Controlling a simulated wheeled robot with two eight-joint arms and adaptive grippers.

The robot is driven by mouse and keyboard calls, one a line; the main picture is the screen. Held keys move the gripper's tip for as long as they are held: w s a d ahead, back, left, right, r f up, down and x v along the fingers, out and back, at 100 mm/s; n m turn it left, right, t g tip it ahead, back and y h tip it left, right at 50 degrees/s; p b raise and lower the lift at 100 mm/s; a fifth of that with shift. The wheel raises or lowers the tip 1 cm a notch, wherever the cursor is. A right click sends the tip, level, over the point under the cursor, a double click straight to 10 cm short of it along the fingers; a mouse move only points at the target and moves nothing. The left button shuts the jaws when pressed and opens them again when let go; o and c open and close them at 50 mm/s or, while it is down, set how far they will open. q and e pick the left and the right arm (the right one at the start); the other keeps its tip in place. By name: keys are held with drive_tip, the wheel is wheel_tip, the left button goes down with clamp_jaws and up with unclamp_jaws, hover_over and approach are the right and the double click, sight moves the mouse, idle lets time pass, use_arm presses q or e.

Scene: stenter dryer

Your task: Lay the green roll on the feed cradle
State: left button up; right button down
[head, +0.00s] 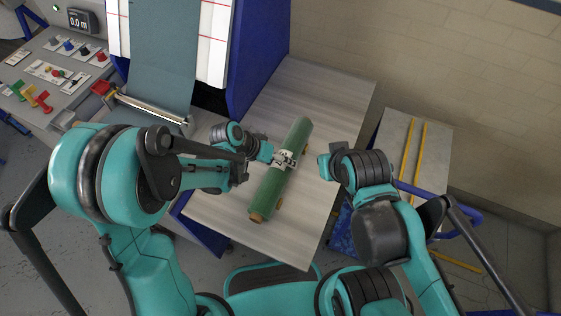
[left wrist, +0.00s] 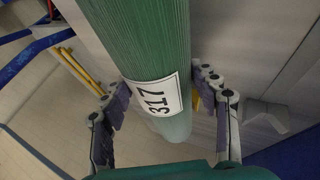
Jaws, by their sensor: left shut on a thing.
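The green roll (head: 272,190) with a brown core end and a white label lies slantwise over the grey tabletop. My left gripper (head: 284,159) is shut across its middle. In the left wrist view, the fingers (left wrist: 165,115) stand on both sides of the roll (left wrist: 140,40), by the label reading 317. Small brown pieces (head: 280,203) show at the roll's right edge; I cannot tell if they belong to the feed cradle, nor whether the roll rests or hangs just above. My right gripper (head: 323,167) is to the right of the roll, apart from it; its fingers are unclear.
The grey tabletop (head: 320,100) is clear around the roll. The blue-framed machine with grey cloth (head: 163,55) and a metal roller (head: 150,108) stands behind left. A control panel (head: 50,75) is at far left. A side table with yellow strips (head: 436,140) is at right.

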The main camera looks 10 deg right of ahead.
use_arm(q)
drive_tip(key=shift+f, duration=0.1)
drive_tip(key=o, duration=1.8)
drive_tip(key=v, duration=1.2)
drive_tip(key=s+a+r+n+t+y, duration=0.1)
drive_tip(key=s+a+n+t+y, duration=0.1)
drive_tip(key=a, duration=0.4)
drive_tip(key=s+a+r+n+t+y, duration=0.2)
drive_tip(key=s+a, duration=0.2)
drive_tip(key=a, duration=0.3)
drive_tip(key=s+a+r+n+t+y, duration=0.1)
drive_tip(key=s+a+r+t+y, duration=0.1)
drive_tip(key=a, duration=0.4)
drive_tip(key=shift+s+a+r+n+y, duration=0.15)
drive_tip(key=shift+s+a+n+y, duration=0.05)
drive_tip(key=shift+s+n+y, duration=0.25)
